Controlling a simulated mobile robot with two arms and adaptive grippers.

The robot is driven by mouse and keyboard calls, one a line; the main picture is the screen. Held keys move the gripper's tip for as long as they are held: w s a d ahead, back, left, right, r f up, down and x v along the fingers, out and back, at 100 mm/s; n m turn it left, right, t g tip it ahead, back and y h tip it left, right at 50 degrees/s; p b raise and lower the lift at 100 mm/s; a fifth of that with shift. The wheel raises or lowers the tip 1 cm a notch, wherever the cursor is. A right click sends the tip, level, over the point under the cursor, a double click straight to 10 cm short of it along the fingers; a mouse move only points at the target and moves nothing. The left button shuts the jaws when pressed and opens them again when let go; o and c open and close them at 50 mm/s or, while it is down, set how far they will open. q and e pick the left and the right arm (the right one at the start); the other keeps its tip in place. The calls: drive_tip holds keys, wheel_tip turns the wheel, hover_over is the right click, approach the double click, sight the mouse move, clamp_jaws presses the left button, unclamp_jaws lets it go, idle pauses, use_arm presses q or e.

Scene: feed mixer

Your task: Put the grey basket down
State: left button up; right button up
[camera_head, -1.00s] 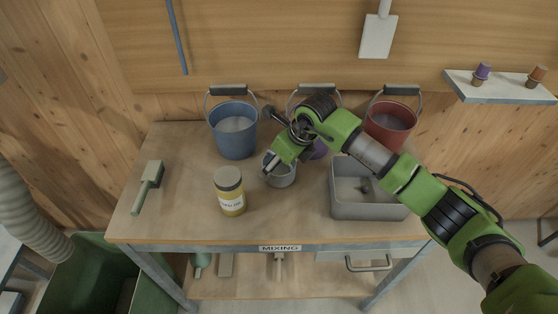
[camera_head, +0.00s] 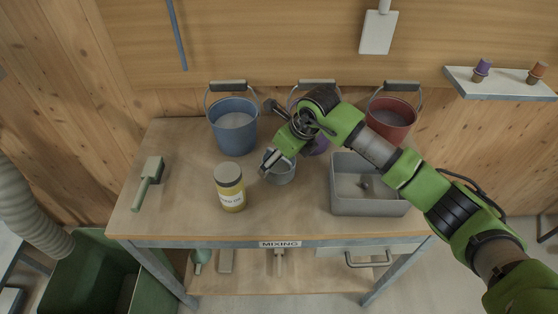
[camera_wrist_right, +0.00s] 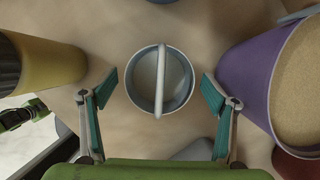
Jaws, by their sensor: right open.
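The grey basket (camera_head: 281,173), a small round grey pail, stands on the table, partly covered by my right gripper in the head view. In the right wrist view the grey basket (camera_wrist_right: 145,94) is seen from above, with its handle running across its mouth. My right gripper (camera_head: 268,164) is above it. In the wrist view its fingers (camera_wrist_right: 158,92) are open on either side of the pail, with a gap on both sides; they do not touch it. My left gripper is not in view in the head view.
A yellow jar (camera_head: 231,190) stands just left of the pail. A purple bucket (camera_wrist_right: 297,85) is close on the other side. A blue bucket (camera_head: 234,130), red bucket (camera_head: 391,118) and rectangular grey bin (camera_head: 370,207) are also on the table. A green-handled scoop (camera_head: 147,183) lies at the left.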

drive_tip(key=b+v, duration=0.2)
drive_tip(key=v, duration=0.7)
drive_tip(key=shift+s+d+r, duration=0.1)
drive_tip(key=shift+d+r, duration=0.05)
drive_tip(key=shift+r, duration=0.15)
drive_tip(key=shift+s+d+r, duration=0.1)
drive_tip(key=shift+s+r, duration=0.05)
drive_tip(key=shift+r, duration=0.35)
